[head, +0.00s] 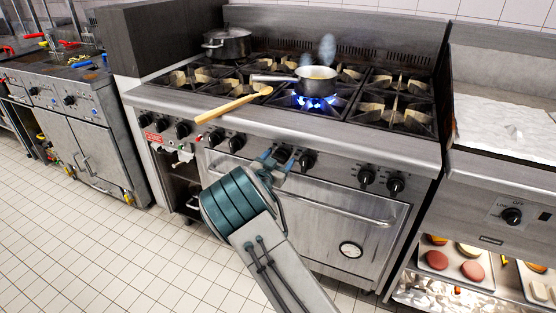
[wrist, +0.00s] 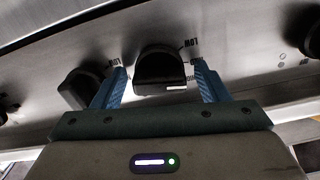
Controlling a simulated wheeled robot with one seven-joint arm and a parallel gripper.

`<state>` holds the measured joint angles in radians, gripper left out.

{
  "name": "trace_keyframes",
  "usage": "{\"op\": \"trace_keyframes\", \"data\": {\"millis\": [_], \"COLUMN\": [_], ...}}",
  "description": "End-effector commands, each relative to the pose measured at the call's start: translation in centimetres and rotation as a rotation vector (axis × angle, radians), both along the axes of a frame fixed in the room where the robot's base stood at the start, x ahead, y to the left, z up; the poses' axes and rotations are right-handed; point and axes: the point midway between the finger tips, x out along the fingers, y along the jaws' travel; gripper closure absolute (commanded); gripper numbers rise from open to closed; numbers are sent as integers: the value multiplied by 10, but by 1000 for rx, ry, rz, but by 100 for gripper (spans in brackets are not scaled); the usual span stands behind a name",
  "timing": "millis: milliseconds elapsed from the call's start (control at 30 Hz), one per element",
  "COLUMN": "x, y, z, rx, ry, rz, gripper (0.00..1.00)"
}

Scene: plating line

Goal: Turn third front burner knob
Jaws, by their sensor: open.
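The stove's front panel carries a row of black burner knobs. In the wrist view one black knob (wrist: 160,65) stands between the fingers of my gripper (wrist: 158,72), with a pale mark on its edge. A finger is on either side of it, with small gaps visible; I cannot tell how deep the fingers reach. In the head view my gripper (head: 274,160) is open at the middle of the panel, partly covering that knob. A neighbouring knob (head: 307,161) is just to its right. In the wrist view another knob (wrist: 84,88) is close outside the left finger.
A saucepan (head: 317,80) sits over a blue flame (head: 314,102). A wooden spoon (head: 232,104) lies across the stove's front edge, its handle sticking out above the panel. A lidded pot (head: 227,44) is at the back left. The oven handle (head: 345,209) runs below the knobs.

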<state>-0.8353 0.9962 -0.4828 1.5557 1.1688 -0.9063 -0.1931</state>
Motion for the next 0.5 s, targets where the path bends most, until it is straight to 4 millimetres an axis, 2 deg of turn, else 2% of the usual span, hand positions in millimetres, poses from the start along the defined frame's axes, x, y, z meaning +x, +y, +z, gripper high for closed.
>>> {"op": "trace_keyframes", "data": {"millis": [33,100,200,500], "x": [0,0,0,0], "y": [0,0,0,0], "z": [0,0,0,-1], "rx": [0,0,0,24], "ry": [0,0,0,-10], "rz": [0,0,0,0], "gripper": [32,51,74,74]}}
